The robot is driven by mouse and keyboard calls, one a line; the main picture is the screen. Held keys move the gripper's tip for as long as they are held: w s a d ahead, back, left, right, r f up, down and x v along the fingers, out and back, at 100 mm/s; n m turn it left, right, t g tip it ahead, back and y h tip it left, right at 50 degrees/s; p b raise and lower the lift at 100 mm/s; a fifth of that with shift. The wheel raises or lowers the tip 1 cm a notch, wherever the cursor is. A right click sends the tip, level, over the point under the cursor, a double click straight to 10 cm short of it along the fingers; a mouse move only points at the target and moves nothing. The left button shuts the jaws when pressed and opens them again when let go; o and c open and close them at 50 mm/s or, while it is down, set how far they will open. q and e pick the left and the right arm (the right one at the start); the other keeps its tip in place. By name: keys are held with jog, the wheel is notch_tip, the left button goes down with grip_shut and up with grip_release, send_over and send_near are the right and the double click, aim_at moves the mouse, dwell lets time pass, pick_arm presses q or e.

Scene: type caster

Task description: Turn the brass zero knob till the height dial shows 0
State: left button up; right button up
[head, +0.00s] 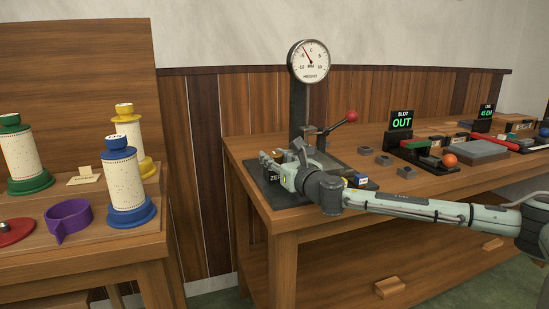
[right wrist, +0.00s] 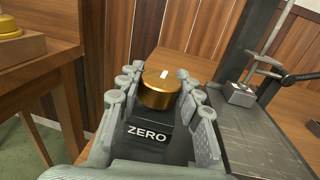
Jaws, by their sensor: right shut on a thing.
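The height dial (head: 308,61) is a round white gauge on a dark post. Its needle points up and left, a little to the left of the 0 mark, between -5 and 0. The brass zero knob (right wrist: 160,90) stands upright on a dark block with a ZERO label (right wrist: 148,134), and a pale mark shows on its top. My right gripper (head: 272,164) is at the knob, its fingers shut on the knob's two sides, as the right wrist view (right wrist: 158,100) shows. In the head view the gripper hides the knob. My left gripper is not in view.
A red-ball lever (head: 351,116) juts from the gauge post. Right on the bench are small grey blocks (head: 375,155), a SLOT display reading OUT (head: 401,121) and an orange ball (head: 449,160). A left table holds several spools (head: 127,180) and a purple ring (head: 68,219).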

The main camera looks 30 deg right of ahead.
jog(key=m+g+h, duration=0.1)
jog(key=m+h, duration=0.1)
jog(key=h, duration=0.1)
jog(key=m+g+h, duration=0.1)
jog(key=m+h, duration=0.1)
jog(key=h, duration=0.1)
jog(key=shift+a+h, duration=0.2)
jog(key=shift+h, duration=0.1)
jog(key=m+g+h, duration=0.3)
jog(key=m+h, duration=0.1)
jog(key=shift+h, duration=0.3)
jog(key=m+g+h, duration=0.2)
jog(key=g, duration=0.1)
jog(key=m+g+h, duration=0.1)
jog(key=m+g, duration=0.1)
jog(key=g, duration=0.1)
jog(key=shift+d+m+h, duration=0.1)
jog(key=shift+m+h, duration=0.2)
jog(key=shift+h, duration=0.1)
jog(key=shift+m+g+h, duration=0.35)
jog(key=shift+m+g, duration=0.6)
jog(key=shift+g, duration=0.55)
jog(key=shift+m+g+h, duration=0.35)
jog(key=shift+m+g, duration=0.6)
jog(key=shift+g, duration=0.55)
jog(key=shift+d+g, duration=0.1)
jog(key=shift+g, duration=0.2)
jog(key=o, duration=1.2)
jog(key=shift+r, duration=0.1)
